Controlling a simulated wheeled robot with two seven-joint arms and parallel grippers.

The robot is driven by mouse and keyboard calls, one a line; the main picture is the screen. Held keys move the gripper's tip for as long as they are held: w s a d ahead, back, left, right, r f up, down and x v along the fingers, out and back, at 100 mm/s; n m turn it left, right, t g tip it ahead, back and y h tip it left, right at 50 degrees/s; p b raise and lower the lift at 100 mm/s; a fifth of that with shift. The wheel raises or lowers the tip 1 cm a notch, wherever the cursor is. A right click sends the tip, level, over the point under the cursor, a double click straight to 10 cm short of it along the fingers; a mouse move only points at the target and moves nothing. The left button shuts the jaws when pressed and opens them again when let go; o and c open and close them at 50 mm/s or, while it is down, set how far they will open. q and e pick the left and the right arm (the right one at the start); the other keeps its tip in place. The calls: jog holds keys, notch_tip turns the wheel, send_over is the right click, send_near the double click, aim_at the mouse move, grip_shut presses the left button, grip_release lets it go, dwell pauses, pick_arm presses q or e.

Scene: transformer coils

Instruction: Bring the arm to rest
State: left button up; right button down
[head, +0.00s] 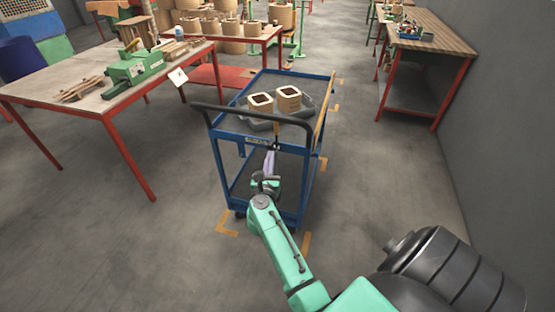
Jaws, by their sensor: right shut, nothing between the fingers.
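My right arm is green and black and reaches forward from the bottom right of the head view. Its gripper (276,143) is shut and empty, at the near side of a blue cart (222,165), in front of the cart's top shelf. I cannot tell whether it touches the cart. Two square wooden coil forms (261,101) and (288,97) stand in a grey tray (245,121) on the top shelf, beyond the gripper. My left gripper is not in view.
A red-legged table (60,85) with a green machine (135,66) stands at the left. A workbench (440,38) stands at the right by the grey wall. More coils fill the back table. Floor on both sides of the cart is clear.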

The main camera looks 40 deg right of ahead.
jog(key=s+a+f+n+y, duration=0.1)
jog(key=a+f+n+y, duration=0.2)
jog(key=f+n, duration=0.35)
jog(key=s+a+f+n+t+y, duration=0.1)
jog(key=a+f+n+y, duration=0.2)
jog(key=f+n, duration=0.35)
jog(key=s+a+f+n+y, duration=0.1)
jog(key=a+f+n+y, duration=0.2)
jog(key=f+n, duration=0.35)
jog(key=s+a+f+n+g+y, duration=0.4)
jog(key=s+f+n, duration=0.6)
jog(key=f+n, duration=0.15)
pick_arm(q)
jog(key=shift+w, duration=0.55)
pick_arm(e)
jog(key=s+d+f+n+g, duration=0.1)
jog(key=s+f+n+g, duration=0.2)
jog(key=s, duration=0.7)
jog(key=s+d+f+n+g, duration=0.2)
jog(key=s+f+n, duration=0.4)
jog(key=s, duration=0.3)
jog(key=s+d+f+n+g, duration=0.1)
jog(key=s+f+n+g, duration=0.3)
jog(key=s+n, duration=0.3)
jog(key=s+f, duration=0.1)
jog(key=s, duration=0.2)
jog(key=shift+s+d+f+g, duration=0.15)
jog(key=shift+s+g, duration=0.15)
jog(key=shift+g, duration=0.1)
